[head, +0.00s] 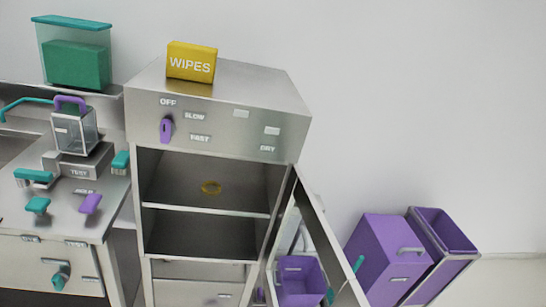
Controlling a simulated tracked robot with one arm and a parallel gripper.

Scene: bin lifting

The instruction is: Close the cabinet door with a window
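The metal cabinet (218,128) stands in the middle of the head view, with a front panel of labels and a purple knob above two open compartments. Its door (318,213) is hinged on the right side and stands open, swung out toward me. The door has a metal frame around a window-like panel, in which a purple bin (299,283) shows; I cannot tell whether it is seen through the panel or reflected. The lower part of the door is cut off by the picture's bottom edge. My gripper is not visible.
A yellow wipes box (191,63) sits on top of the cabinet. A counter (85,215) with teal and purple handles and a clear container stands at left. Two purple bins (385,255) stand right of the door. Free floor shows at far right.

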